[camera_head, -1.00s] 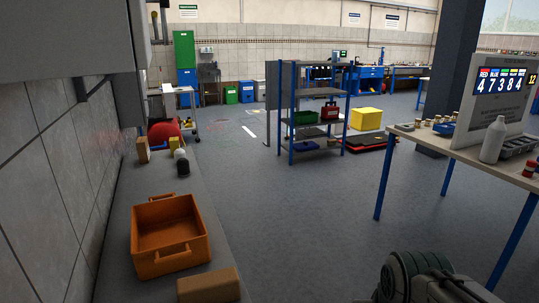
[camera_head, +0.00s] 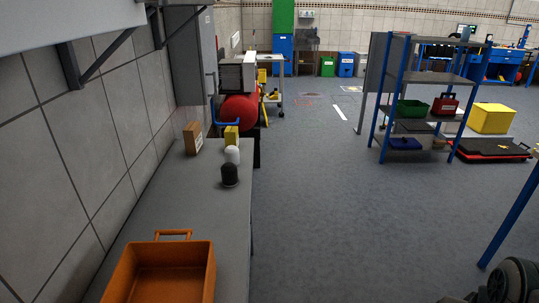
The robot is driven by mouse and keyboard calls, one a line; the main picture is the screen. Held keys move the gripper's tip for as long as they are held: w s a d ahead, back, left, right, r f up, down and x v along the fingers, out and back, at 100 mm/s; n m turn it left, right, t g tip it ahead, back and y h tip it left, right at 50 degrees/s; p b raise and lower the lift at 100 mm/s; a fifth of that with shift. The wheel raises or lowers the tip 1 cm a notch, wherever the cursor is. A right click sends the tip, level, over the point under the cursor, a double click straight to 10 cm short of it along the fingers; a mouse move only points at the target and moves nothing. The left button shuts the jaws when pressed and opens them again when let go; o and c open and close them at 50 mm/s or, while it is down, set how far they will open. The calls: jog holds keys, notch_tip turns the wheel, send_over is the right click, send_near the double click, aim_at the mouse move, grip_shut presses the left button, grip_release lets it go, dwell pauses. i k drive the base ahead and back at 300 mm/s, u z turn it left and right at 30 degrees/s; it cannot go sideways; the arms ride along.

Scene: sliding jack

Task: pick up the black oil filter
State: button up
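The black oil filter (camera_head: 230,176) stands upright on the grey counter (camera_head: 178,210) along the left wall, near its right edge. It is a small dark cylinder with a rounded top. A similar white one (camera_head: 232,155) stands just behind it. My gripper is not in view. Only a dark piece at the bottom right corner, which looks like part of my arm, shows, well away from the filter.
An orange crate (camera_head: 207,262) sits nearer on the counter. A brown box (camera_head: 193,138) and yellow box (camera_head: 231,133) stand behind the filters. A wall bracket (camera_head: 110,45) overhangs the left. A blue-framed shelf (camera_head: 390,100) stands right; the floor between is open.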

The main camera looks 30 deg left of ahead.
aim_at(229, 170)
jog(key=i, duration=2.2)
jog(key=u, duration=2.25)
jog(key=i, duration=1)
